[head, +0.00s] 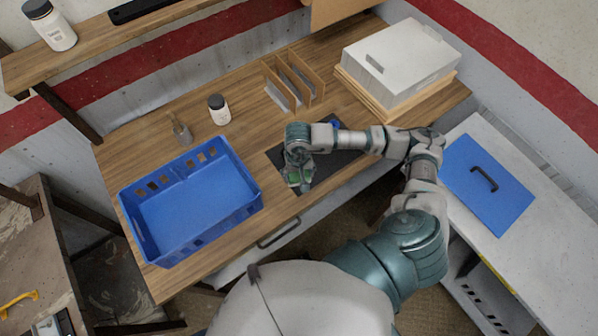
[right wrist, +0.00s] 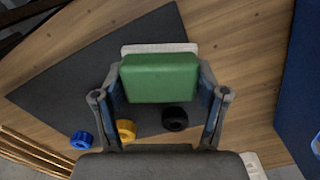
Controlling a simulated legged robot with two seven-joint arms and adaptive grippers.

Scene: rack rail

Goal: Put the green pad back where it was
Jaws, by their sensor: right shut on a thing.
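My right gripper (right wrist: 157,98) is shut on the green pad (right wrist: 160,78), whose green face fills the space between the fingers. A pale strip (right wrist: 160,48) shows along the pad's far edge; I cannot tell if it is part of the pad. In the head view the right gripper (head: 300,183) is over the dark mat (head: 332,165) on the wooden desk, with a bit of green at its fingers. The mat also shows in the right wrist view (right wrist: 60,80). The height of the pad above the mat is hard to tell. My left gripper is out of view.
Blue (right wrist: 81,140), yellow (right wrist: 125,130) and black (right wrist: 175,118) rings lie near the gripper. A blue crate (head: 163,257) stands left of the mat. A wooden divider rack (head: 291,80), a bottle (head: 218,109) and a white box (head: 400,58) stand further back.

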